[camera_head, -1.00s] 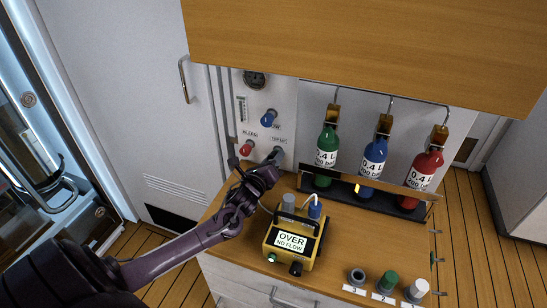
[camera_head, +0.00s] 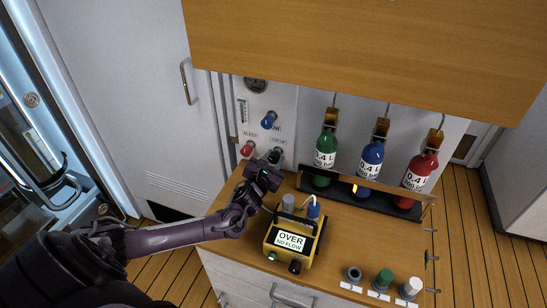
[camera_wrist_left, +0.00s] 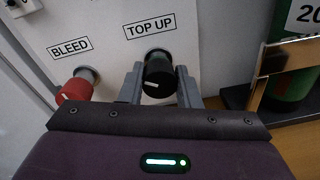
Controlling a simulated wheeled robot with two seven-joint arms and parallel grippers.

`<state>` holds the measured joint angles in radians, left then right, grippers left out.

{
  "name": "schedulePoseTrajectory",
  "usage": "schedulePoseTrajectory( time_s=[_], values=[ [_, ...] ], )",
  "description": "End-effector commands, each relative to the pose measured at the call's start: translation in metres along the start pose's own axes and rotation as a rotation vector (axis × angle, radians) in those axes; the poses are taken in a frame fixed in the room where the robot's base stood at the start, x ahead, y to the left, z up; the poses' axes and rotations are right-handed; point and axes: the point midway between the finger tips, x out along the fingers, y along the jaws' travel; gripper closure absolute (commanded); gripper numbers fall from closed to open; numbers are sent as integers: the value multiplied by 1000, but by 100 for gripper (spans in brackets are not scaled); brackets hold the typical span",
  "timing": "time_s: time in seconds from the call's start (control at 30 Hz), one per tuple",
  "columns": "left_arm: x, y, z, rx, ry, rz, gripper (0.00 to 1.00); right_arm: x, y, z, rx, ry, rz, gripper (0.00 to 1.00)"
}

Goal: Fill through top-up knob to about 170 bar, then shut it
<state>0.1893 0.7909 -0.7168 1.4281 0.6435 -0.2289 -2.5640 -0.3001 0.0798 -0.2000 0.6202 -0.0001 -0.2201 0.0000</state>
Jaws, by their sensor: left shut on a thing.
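The black top-up knob (camera_wrist_left: 158,75) sits on the white panel under the "TOP UP" label in the left wrist view, with a pale mark on its face. My left gripper (camera_wrist_left: 161,85) is shut on it, one finger on each side. In the head view my left gripper (camera_head: 268,165) reaches the panel and largely hides this knob. The round dark gauge (camera_head: 256,85) is at the top of the panel, partly cut by the cabinet above; its reading is too small to tell. My right gripper is not in view.
A red bleed knob (camera_wrist_left: 75,88) is just left of the top-up knob, and a blue knob (camera_head: 268,120) is above. A yellow meter reading "OVER NO FLOW" (camera_head: 291,241) stands on the counter. Green, blue (camera_head: 371,163) and red bottles stand in a rack at right.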

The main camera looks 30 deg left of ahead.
Motion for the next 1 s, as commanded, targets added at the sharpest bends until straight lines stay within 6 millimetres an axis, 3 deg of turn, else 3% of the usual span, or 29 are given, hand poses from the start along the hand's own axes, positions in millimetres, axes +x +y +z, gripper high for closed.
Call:
schedulePoseTrajectory(
  time_s=[0.37,0.6,1.0],
  values=[
    [1,2,4,360,17,29,93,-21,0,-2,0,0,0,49],
    [1,3,7,577,27,45,93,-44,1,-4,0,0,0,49],
    [1,2,6,819,39,65,93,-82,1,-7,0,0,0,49]
  ],
)
